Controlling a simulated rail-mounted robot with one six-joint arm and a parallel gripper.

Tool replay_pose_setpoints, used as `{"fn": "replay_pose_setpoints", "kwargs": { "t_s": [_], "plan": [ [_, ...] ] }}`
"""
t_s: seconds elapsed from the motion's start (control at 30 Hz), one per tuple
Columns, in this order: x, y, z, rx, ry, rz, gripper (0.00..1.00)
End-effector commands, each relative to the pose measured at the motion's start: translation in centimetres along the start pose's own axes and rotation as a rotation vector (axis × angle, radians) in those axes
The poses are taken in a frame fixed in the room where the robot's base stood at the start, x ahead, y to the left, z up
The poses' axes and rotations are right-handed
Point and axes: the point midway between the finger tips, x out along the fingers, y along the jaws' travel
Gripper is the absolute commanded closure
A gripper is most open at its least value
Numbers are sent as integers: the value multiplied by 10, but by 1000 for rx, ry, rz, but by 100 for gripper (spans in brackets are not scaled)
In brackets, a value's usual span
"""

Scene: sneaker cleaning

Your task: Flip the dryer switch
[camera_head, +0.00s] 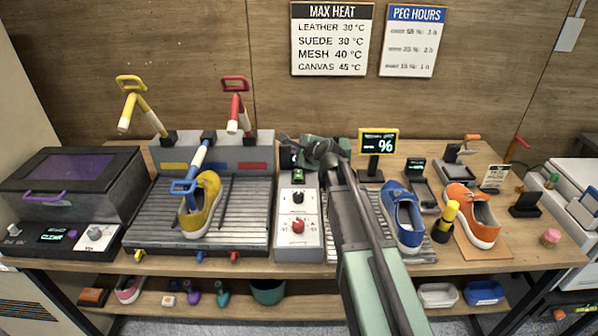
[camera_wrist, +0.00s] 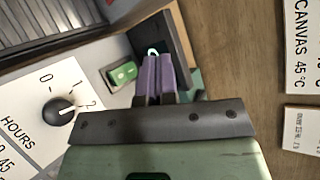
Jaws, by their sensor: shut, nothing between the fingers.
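The dryer's control box (camera_head: 285,245) stands mid-table with a black knob (camera_head: 298,197) and a red knob (camera_head: 298,226). My gripper (camera_wrist: 155,62) shows there with purple fingers shut and empty, just right of the switch, with a narrow visible gap. A dark display housing with a glowing green mark stands just beyond the fingertips.
A yellow sneaker (camera_head: 203,203) lies on the ribbed rack (camera_head: 150,215) left of the box. Blue (camera_head: 404,220) and orange (camera_head: 472,214) sneakers are to the right. A percent display (camera_head: 378,142) stands close right of my arm. The wooden wall (camera_head: 200,60) is behind.

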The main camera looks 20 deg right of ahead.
Motion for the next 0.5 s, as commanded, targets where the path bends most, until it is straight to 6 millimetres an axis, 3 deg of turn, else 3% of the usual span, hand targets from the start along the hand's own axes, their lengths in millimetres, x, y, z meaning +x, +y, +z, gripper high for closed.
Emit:
{"fn": "replay_pose_setpoints", "kwargs": {
  "t_s": [0.27,0.5],
  "plan": [
    [12,11,-9,-2,0,2,100],
    [37,30,-28,-3,0,2,100]
  ]
}}
